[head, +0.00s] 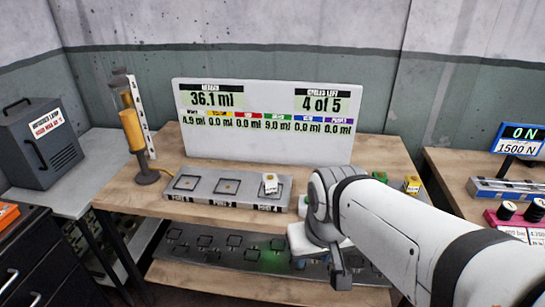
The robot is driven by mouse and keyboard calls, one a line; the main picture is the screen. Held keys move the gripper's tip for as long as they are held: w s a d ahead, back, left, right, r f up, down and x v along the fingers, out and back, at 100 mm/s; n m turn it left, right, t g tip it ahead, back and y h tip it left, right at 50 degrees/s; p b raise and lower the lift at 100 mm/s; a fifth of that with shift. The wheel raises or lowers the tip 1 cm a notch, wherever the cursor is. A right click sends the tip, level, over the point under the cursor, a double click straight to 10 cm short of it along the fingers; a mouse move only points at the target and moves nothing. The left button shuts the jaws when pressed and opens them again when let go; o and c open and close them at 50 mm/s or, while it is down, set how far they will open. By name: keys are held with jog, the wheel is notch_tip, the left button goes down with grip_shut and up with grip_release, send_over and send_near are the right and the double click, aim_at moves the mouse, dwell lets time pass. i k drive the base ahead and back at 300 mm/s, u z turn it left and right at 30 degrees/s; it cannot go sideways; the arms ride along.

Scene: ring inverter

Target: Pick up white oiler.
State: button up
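A small white block-like item (270,184), which looks like the white oiler, sits on the right pad of the grey three-pad tray (228,186) on the wooden table. My gripper (341,278) hangs below my white arm, in front of the table's front edge and over the lower shelf. It is to the right of the white item and lower in the picture, apart from it. Its fingers are small and dark here, and I cannot tell whether they are open or shut. My arm hides part of the table to the right of the tray.
A white display board (265,148) stands behind the tray. A yellow cylinder on a stand (132,130) is at the left. A green item (380,176) and a yellow item (412,185) show beyond my arm. The lower shelf (200,280) holds a dark panel.

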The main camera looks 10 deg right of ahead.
aim_at(270, 182)
jog(key=u, duration=0.05)
jog(key=i, duration=1)
jog(key=z, duration=0.05)
